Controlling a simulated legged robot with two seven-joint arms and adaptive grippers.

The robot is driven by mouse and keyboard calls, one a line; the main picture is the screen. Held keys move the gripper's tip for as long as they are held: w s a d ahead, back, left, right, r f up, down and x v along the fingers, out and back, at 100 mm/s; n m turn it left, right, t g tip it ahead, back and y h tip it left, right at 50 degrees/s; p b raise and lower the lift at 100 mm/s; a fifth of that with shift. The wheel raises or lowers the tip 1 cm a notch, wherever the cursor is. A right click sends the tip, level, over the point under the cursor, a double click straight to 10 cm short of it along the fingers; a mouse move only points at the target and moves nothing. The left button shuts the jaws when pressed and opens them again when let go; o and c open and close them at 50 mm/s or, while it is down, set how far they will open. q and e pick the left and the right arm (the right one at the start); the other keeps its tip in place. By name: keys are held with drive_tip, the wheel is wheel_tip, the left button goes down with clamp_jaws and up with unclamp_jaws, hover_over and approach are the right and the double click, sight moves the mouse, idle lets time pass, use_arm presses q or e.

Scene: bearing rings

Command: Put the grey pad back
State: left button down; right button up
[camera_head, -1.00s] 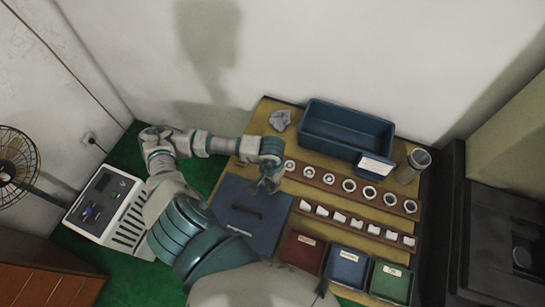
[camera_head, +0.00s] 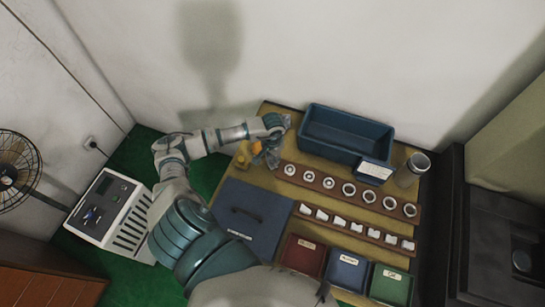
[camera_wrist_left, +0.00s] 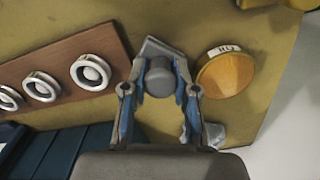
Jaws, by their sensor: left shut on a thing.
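My left gripper (camera_head: 268,160) is over the back left of the yellow-brown board, left of the ring rack. In the left wrist view, my left gripper (camera_wrist_left: 159,92) is shut on a grey, round-ended piece, which I take to be the grey pad (camera_wrist_left: 159,78). Its underside and any contact with the board are hidden. An orange round piece with a white label (camera_wrist_left: 226,74) is beside the gripper; it also shows in the head view (camera_head: 256,147). My right gripper is not in view.
A rack of white rings (camera_head: 340,188) and a second rack (camera_head: 352,229) lie to the right. A blue bin (camera_head: 345,133) stands behind. A dark blue lidded panel (camera_head: 265,226) lies in front.

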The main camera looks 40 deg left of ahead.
sight(272, 156)
use_arm(q)
drive_tip(key=c, duration=0.9)
unclamp_jaws()
drive_tip(key=shift+a, duration=0.15)
wheel_tip(272, 156, up, 12)
